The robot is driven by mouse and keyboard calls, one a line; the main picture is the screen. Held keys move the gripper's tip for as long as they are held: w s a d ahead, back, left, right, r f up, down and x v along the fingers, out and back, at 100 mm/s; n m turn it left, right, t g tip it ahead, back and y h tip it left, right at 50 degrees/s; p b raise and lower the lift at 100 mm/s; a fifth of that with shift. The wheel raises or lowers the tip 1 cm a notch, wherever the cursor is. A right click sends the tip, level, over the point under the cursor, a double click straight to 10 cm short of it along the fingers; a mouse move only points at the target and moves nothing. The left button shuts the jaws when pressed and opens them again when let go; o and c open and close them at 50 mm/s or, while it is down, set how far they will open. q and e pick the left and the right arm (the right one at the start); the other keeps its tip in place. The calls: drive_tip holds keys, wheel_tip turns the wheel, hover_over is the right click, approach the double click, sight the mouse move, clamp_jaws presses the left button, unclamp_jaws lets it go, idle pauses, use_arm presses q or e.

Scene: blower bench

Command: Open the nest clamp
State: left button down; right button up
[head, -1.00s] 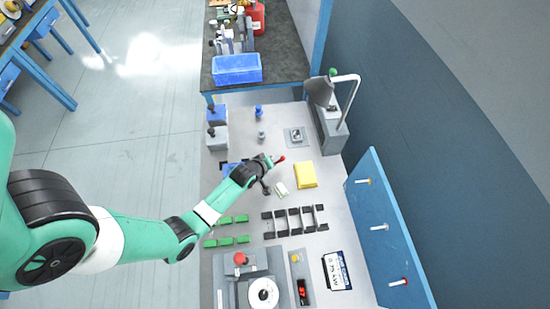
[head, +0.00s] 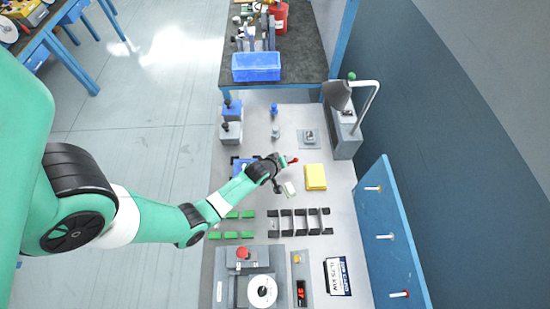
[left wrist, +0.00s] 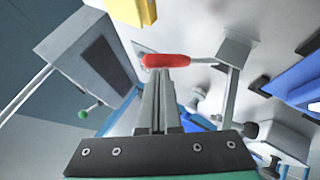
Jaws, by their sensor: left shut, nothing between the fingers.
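The red clamp handle (head: 292,160) shows just beyond my left gripper (head: 280,162) in the head view. In the left wrist view the red handle (left wrist: 166,60) lies crosswise at the fingertips, joined on its right to a grey metal lever and post (left wrist: 233,55). My left gripper's fingers (left wrist: 160,78) are shut, with nothing between them. They look close to the handle, but I cannot tell whether they touch it. A blue block (head: 238,167) is partly hidden behind my left wrist. My right gripper is in neither view.
A yellow block (head: 315,177) sits right of the handle. Several green pieces (head: 232,235) and black brackets (head: 300,222) lie nearer.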

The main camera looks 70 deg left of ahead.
use_arm(q)
drive_tip(key=a+r+p+v, duration=0.1)
drive_tip(key=p+v, duration=0.5)
drive_tip(key=v, duration=0.7)
drive_tip(key=shift+s+a+r+p, duration=0.3)
drive_tip(key=shift+s+a+p, duration=0.1)
drive_tip(key=shift+a, duration=0.4)
